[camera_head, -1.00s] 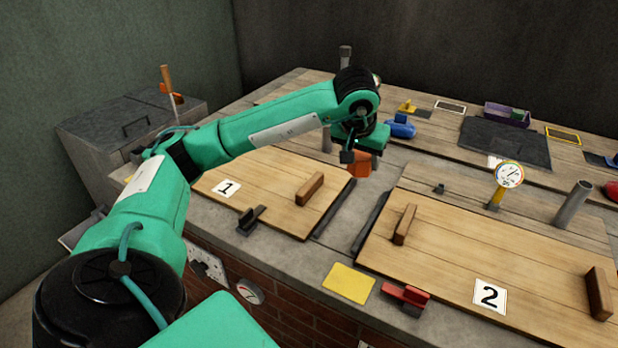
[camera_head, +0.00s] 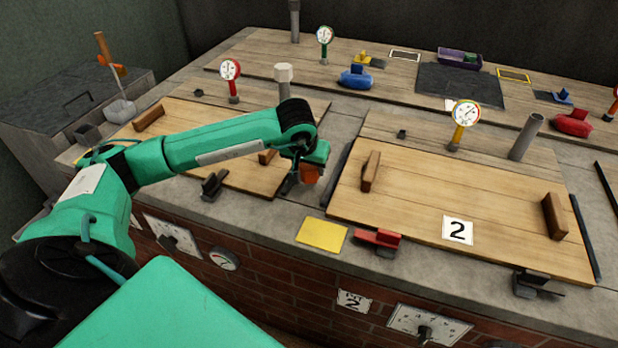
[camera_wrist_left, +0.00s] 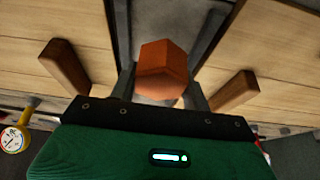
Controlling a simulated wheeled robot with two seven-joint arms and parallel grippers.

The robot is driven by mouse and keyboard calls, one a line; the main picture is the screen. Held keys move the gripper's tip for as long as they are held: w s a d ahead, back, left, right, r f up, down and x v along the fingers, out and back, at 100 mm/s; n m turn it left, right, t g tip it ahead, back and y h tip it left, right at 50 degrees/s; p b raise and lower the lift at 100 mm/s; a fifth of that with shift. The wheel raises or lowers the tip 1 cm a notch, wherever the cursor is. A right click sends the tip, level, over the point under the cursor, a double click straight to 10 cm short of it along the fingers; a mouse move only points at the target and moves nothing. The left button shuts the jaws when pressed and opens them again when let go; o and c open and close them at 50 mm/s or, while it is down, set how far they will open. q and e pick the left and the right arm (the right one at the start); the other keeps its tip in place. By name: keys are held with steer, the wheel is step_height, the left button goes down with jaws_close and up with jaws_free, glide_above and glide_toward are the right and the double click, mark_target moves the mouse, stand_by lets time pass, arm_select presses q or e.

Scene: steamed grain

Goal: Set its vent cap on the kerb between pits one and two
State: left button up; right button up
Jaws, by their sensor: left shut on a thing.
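My left gripper (camera_head: 304,182) is shut on the orange six-sided vent cap (camera_head: 311,175). In the left wrist view the cap (camera_wrist_left: 163,70) sits between the two grey fingers. The gripper points down over the grey kerb (camera_head: 343,150) between the pit one lid (camera_head: 240,181) and the pit two lid (camera_head: 400,195). The kerb also shows past the cap in the wrist view (camera_wrist_left: 170,18). I cannot tell whether the cap touches the kerb. My arm hides the number on the pit one lid. My right gripper is not in view.
Dark bars edge the kerb. Wooden handles (camera_head: 371,171) stand on the lids. A bare grey pipe (camera_head: 525,137) and a yellow-based gauge (camera_head: 465,115) stand behind pit two. A yellow pad (camera_head: 322,235) and a red clamp (camera_head: 377,240) lie along the front ledge.

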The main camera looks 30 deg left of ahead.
mark_target(309, 188)
arm_select(q)
step_height(309, 188, down, 4)
steer(key=shift+r, duration=0.2)
steer(key=shift+f, duration=0.3)
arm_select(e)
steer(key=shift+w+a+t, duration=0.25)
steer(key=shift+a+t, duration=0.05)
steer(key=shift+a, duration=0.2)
arm_select(q)
steer(key=shift+b, duration=0.35)
steer(key=o, duration=0.7)
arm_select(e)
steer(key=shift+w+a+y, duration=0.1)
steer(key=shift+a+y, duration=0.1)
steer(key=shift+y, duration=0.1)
